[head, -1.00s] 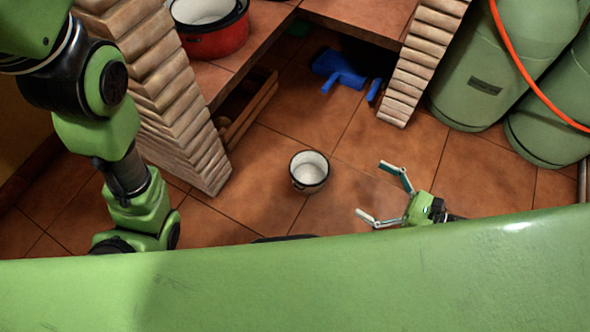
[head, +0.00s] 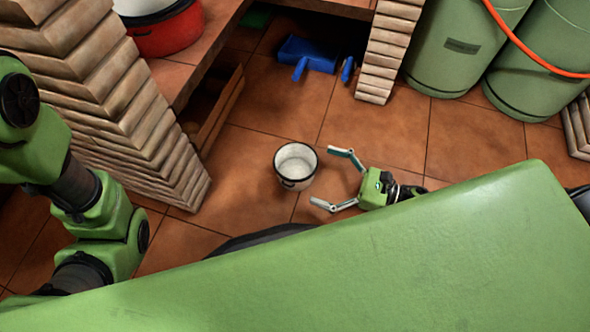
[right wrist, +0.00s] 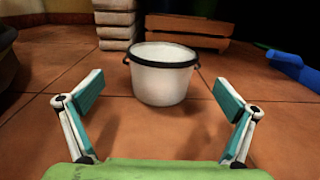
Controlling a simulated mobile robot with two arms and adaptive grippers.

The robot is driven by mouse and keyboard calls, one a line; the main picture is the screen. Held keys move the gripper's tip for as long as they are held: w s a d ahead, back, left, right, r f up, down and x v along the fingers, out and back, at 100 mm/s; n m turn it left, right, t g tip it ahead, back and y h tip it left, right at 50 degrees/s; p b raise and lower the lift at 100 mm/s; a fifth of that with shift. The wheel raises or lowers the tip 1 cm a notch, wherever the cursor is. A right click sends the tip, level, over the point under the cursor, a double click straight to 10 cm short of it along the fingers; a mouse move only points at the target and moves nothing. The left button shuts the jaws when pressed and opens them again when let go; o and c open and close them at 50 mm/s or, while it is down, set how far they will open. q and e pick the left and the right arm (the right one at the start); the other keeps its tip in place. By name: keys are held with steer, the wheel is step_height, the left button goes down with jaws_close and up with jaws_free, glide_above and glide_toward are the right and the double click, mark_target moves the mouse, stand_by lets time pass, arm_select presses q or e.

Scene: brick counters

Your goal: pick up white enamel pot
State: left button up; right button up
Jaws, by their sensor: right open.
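The white enamel pot (head: 297,168) with a dark rim stands upright on the tiled floor, near the middle of the head view. My right gripper (head: 330,177) is open and empty, just right of the pot, with its fingers pointing toward it. In the right wrist view the pot (right wrist: 163,80) is straight ahead, beyond and between the spread fingertips (right wrist: 160,90), with a gap of floor before it. My left arm shows at the left edge of the head view, but its gripper is not visible.
A brick counter (head: 100,110) stands on the left with a red pot (head: 168,32) on top. A wooden crate (head: 218,108) sits under it. A blue object (head: 308,54) lies on the floor behind. Green gas cylinders (head: 462,45) stand at the back right. The floor around the pot is clear.

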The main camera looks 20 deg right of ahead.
mark_target(278, 159)
steer(key=x, duration=0.2)
steer(key=shift+w+a, duration=0.2)
steer(key=shift+a, duration=0.05)
steer(key=b+x, duration=0.3)
steer(key=x, duration=0.1)
steer(key=shift+w, duration=0.2)
steer(key=shift+w+a, duration=0.25)
steer(key=shift+a, duration=0.05)
steer(key=shift+r, duration=0.15)
steer(key=c, duration=1)
